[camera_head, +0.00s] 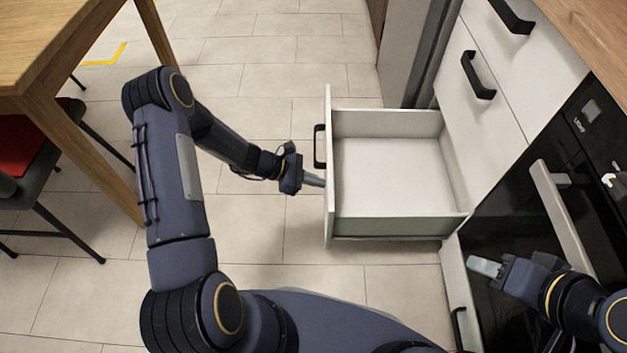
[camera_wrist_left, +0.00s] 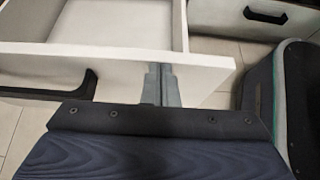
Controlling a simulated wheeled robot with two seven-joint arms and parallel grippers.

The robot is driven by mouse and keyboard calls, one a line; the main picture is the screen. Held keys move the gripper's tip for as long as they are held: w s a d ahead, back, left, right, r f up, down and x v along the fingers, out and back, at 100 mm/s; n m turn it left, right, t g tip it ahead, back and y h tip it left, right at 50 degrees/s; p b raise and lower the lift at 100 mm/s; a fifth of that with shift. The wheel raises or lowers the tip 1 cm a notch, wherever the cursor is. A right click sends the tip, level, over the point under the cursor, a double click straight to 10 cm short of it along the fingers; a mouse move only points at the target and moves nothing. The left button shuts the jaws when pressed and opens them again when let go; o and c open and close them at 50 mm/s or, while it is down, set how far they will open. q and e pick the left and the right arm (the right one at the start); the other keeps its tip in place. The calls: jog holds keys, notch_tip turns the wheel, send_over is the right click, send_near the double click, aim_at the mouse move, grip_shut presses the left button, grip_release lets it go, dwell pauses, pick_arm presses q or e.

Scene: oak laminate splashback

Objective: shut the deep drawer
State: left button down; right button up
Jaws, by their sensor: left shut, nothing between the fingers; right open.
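The deep drawer (camera_head: 390,170) stands pulled out from the white cabinet and is empty inside. Its white front panel (camera_head: 328,205) faces left in the head view, with a black handle (camera_head: 319,146) on it. My left gripper (camera_head: 318,180) is shut and empty, its fingertips at the outer face of the front panel, just below the handle in the picture. In the left wrist view the shut fingers (camera_wrist_left: 160,84) overlap the drawer front (camera_wrist_left: 205,80), beside the black handle (camera_wrist_left: 62,84). I cannot tell whether they touch it. My right gripper (camera_head: 484,266) is open and empty, near the dark oven front.
Shut drawers with black handles (camera_head: 478,76) lie above the open one. The dark oven (camera_head: 520,205) with its pale bar handle (camera_head: 562,215) is at right. A wooden table (camera_head: 50,45) and a chair (camera_head: 40,150) stand at left. Tiled floor is clear between.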

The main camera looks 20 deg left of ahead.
pick_arm(q)
jog(key=shift+d, duration=0.1)
jog(key=w+d+b, duration=0.1)
jog(key=w+d, duration=0.2)
jog(key=d, duration=0.8)
jog(key=w+d+b, duration=0.1)
jog(key=w+d, duration=0.2)
jog(key=d, duration=0.9)
jog(key=w+d+b, duration=0.1)
jog(key=w+d, duration=0.3)
jog(key=d, duration=0.7)
jog(key=shift+d, duration=0.15)
pick_arm(e)
jog(key=shift+x, duration=1.6)
jog(key=shift+s+d+f, duration=0.1)
jog(key=shift+d, duration=0.05)
